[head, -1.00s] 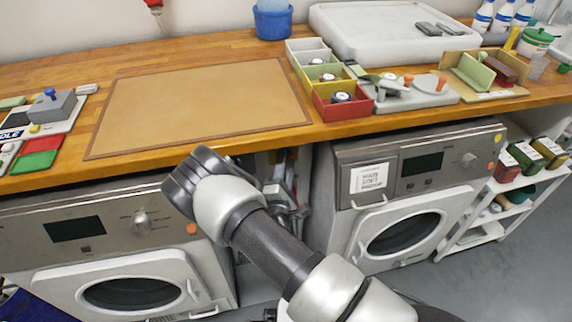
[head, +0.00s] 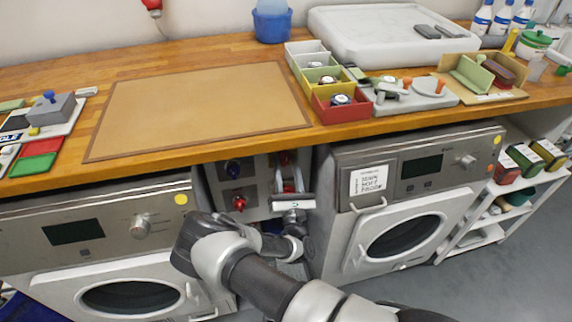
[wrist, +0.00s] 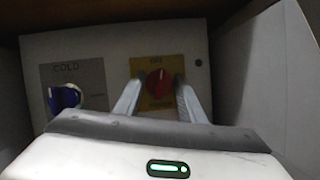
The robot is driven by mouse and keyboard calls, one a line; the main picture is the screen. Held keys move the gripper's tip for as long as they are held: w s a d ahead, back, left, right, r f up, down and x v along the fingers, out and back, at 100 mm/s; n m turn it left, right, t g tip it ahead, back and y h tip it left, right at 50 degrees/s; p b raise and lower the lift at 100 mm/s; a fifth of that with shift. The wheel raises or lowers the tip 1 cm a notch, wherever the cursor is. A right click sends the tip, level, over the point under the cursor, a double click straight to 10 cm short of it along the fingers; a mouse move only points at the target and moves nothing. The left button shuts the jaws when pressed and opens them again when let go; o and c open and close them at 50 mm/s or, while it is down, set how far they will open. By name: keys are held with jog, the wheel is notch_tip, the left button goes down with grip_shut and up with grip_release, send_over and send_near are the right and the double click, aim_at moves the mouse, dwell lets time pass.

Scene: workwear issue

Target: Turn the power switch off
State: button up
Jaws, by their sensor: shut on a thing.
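The power switch (wrist: 159,84) is a red round knob on a yellow plate, on a pale panel (wrist: 115,45). In the head view the panel (head: 262,203) sits under the counter, between the two machines, and the switch shows as a bit of red (head: 284,158) at its upper right. My gripper (wrist: 157,86) reaches the panel from the front, with one finger on each side of the switch, shut on it. In the head view the gripper (head: 287,178) points up at the panel. The plate's lettering is small, and I cannot tell which way the knob points.
A blue knob (wrist: 65,97) marked COLD sits left of the switch. A red knob (head: 239,203) is lower on the panel. The counter edge (head: 250,146) overhangs. Machines stand left (head: 75,258) and right (head: 345,225), leaving a narrow gap.

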jog(key=shift+n+y, duration=1)
jog(key=shift+n, duration=0.8)
jog(key=shift+n+g, duration=0.3)
jog(key=o, duration=1)
jog(key=shift+o, duration=0.2)
jog(key=shift+f, duration=0.1)
